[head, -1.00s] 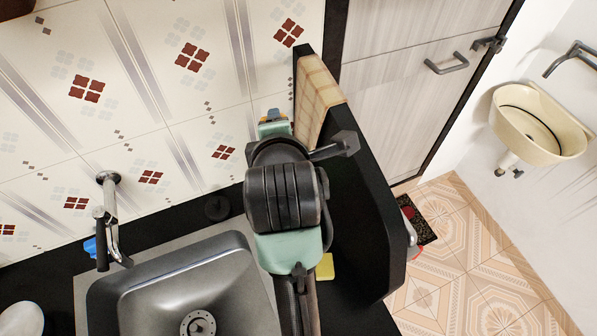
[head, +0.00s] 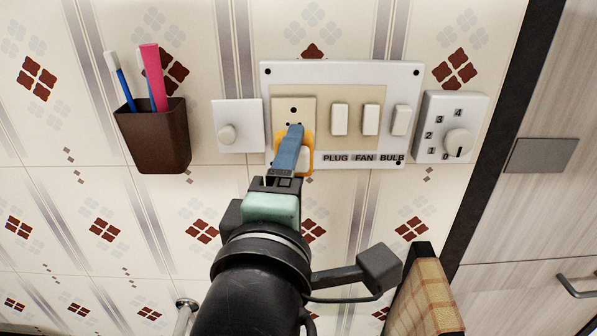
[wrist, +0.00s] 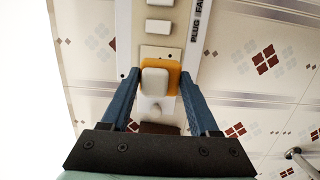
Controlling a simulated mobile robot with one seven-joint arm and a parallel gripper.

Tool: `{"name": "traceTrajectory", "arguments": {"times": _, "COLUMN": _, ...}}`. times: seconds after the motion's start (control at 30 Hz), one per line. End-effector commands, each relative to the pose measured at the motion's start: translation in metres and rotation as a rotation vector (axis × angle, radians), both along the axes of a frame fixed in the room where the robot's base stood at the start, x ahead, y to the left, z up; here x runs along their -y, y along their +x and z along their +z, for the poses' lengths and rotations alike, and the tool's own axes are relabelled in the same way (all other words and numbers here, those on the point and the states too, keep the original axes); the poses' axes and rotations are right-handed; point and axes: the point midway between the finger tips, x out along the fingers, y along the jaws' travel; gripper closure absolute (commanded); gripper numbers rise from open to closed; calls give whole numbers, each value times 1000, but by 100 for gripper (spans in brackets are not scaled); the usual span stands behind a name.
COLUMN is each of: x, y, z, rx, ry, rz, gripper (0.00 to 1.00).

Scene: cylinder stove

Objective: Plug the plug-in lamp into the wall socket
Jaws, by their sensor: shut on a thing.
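The plug-in lamp (head: 307,160) has an orange body and a white front. My gripper (head: 292,130) is shut on it at the wall; the lamp also shows between the blue fingers in the wrist view (wrist: 155,79). The wall socket (head: 294,108) is a beige square with dark holes, at the left of the white switch panel (head: 340,75). The lamp overlaps the lower part of the socket in the head view. In the wrist view the lamp covers part of the socket plate (wrist: 161,53). I cannot tell whether the lamp touches it or whether its pins are in the holes.
Several switches (head: 371,119) sit right of the socket. A round-knob plate (head: 238,126) is on its left, and a numbered dial (head: 458,142) on the far right. A brown holder (head: 155,140) with brushes hangs at left. A checked board (head: 425,297) stands at lower right.

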Motion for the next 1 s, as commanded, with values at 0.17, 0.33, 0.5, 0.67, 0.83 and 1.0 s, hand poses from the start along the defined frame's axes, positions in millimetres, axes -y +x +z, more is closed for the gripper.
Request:
{"name": "traceTrajectory", "arguments": {"times": 0.17, "x": 0, "y": 0, "z": 0, "rx": 0, "ry": 0, "rz": 0, "gripper": 87}}
{"name": "traceTrajectory", "arguments": {"times": 0.33, "x": 0, "y": 7, "z": 0, "rx": 0, "ry": -1, "rz": 0, "gripper": 87}}
{"name": "traceTrajectory", "arguments": {"times": 0.5, "x": 0, "y": 22, "z": -1, "rx": -1, "ry": -1, "rz": 0, "gripper": 87}}
{"name": "traceTrajectory", "arguments": {"times": 0.67, "x": 0, "y": 37, "z": -1, "rx": 0, "ry": -1, "rz": 0, "gripper": 87}}
{"name": "traceTrajectory", "arguments": {"times": 0.83, "x": 0, "y": 50, "z": 0, "rx": 0, "ry": -1, "rz": 0, "gripper": 87}}
{"name": "traceTrajectory", "arguments": {"times": 1.0, "x": 0, "y": 57, "z": 0, "rx": 0, "ry": -1, "rz": 0, "gripper": 87}}
